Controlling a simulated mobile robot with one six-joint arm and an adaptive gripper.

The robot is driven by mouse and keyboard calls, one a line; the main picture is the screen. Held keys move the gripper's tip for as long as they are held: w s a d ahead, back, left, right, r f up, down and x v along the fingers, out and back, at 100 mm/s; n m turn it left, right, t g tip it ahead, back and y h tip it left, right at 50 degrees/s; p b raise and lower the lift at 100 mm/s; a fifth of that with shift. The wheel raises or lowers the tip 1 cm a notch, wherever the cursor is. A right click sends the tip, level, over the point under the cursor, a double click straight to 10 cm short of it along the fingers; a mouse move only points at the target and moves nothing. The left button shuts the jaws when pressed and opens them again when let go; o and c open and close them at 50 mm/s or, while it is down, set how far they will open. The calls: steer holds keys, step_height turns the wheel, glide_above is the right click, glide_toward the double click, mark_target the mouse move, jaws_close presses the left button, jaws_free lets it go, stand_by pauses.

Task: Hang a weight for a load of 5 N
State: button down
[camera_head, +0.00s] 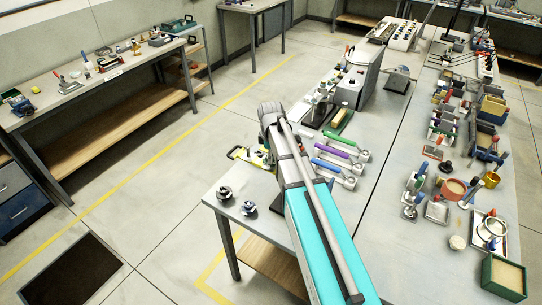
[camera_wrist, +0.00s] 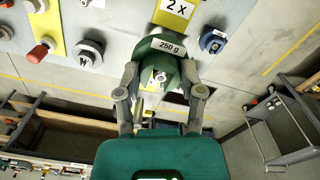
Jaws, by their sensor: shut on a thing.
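In the wrist view my gripper (camera_wrist: 161,84) is shut on a green weight (camera_wrist: 152,48) with a white label reading "250 g". The weight is between the two fingers, near the table's edge. Whether it touches the table or hangs clear of it I cannot tell. In the head view my arm hides most of the gripper and the weight. A yellow label (camera_wrist: 178,7) reading "2 X" lies just beyond the weight. A blue piece (camera_wrist: 213,41) is to the right of the weight, and a round dark grey piece (camera_wrist: 89,54) is to the left.
Two small dark round pieces (camera_head: 224,192) (camera_head: 249,208) stand at the table's near left corner. Several coloured-handled tools (camera_head: 335,150) lie right of my arm. A red knob (camera_wrist: 38,53) is at the wrist view's left. A grey trolley (camera_wrist: 285,125) stands on the floor.

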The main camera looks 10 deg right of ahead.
steer(key=shift+f+b, duration=1.05)
steer(key=shift+c, duration=0.7)
jaws_free()
steer(key=shift+r, duration=0.1)
step_height(320, 180, up, 12)
steer(key=p, duration=1.2)
stand_by(0.6)
